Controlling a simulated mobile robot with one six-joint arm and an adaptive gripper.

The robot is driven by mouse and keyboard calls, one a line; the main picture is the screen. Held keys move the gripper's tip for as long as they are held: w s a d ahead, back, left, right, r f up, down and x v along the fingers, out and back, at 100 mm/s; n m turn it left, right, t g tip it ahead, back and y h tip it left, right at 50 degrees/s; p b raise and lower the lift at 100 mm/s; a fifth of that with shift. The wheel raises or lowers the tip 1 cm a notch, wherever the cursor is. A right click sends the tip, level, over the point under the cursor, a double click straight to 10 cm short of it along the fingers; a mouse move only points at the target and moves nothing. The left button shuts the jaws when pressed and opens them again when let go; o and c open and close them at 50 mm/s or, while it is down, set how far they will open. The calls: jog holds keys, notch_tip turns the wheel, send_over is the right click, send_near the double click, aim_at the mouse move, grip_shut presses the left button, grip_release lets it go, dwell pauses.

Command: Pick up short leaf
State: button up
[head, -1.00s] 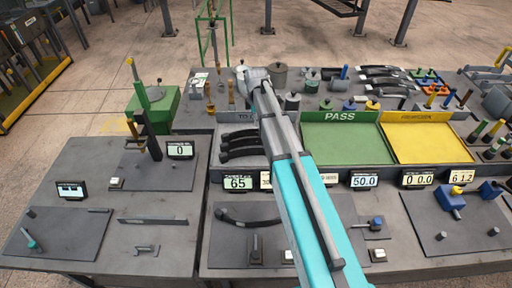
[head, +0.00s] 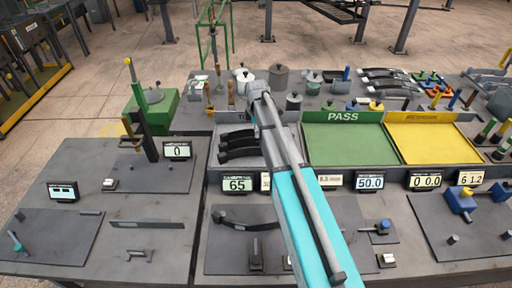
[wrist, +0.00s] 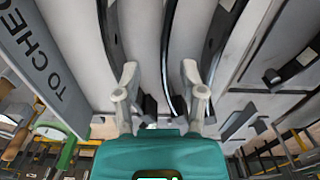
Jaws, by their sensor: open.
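Several black curved leaves (head: 238,155) lie stacked side by side in the grey tray left of the green PASS tray. I cannot tell which is the short one. In the wrist view, my gripper (wrist: 160,88) is open, its two pale fingers apart and empty. A dark leaf (wrist: 172,60) runs between the fingers' lines, with another leaf (wrist: 108,30) to the left and one (wrist: 225,38) to the right. Whether the fingers touch any leaf is unclear. In the head view my arm hides the gripper and the tray's right part.
The "TO CHECK" wall (wrist: 45,62) of the tray is close on the left in the wrist view. The green PASS tray (head: 345,145) and yellow tray (head: 432,145) are empty. A long dark leaf (head: 232,220) lies on the front bench. Pots (head: 278,77) stand behind the arm.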

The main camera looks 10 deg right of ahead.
aim_at(257, 146)
jog(key=shift+f, duration=0.1)
dwell(0.3)
jog(key=shift+s+f+b, duration=0.2)
jog(key=shift+f+b, duration=2.3)
jog(key=shift+b, duration=0.1)
grip_shut()
